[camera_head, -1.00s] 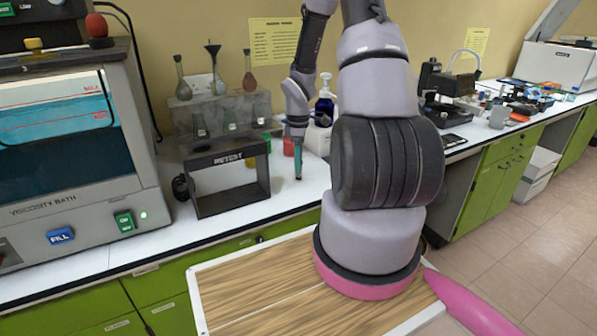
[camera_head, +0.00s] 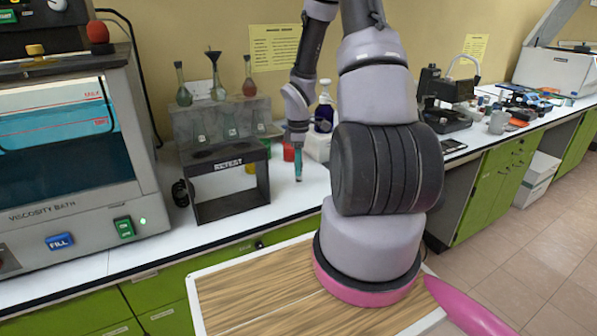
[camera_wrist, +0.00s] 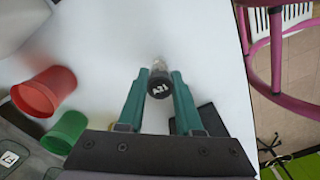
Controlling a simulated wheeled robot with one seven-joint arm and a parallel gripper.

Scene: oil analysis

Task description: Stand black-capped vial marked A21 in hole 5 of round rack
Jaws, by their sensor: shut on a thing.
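The vial marked A21 (camera_wrist: 159,86) shows its black cap in the wrist view. My gripper (camera_wrist: 159,82) has its green fingers shut on it, one on each side. In the head view, my gripper (camera_head: 298,172) points down over the white bench, just right of the black RETEST stand; the vial is too small to make out there. I cannot tell how far the vial is above the bench. The round rack is not recognizable in either view.
The black RETEST stand (camera_head: 229,185) is left of my gripper. A red cup (camera_wrist: 46,92) and a green cup (camera_wrist: 65,131) lie left in the wrist view. The viscosity bath (camera_head: 70,150) fills the far left.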

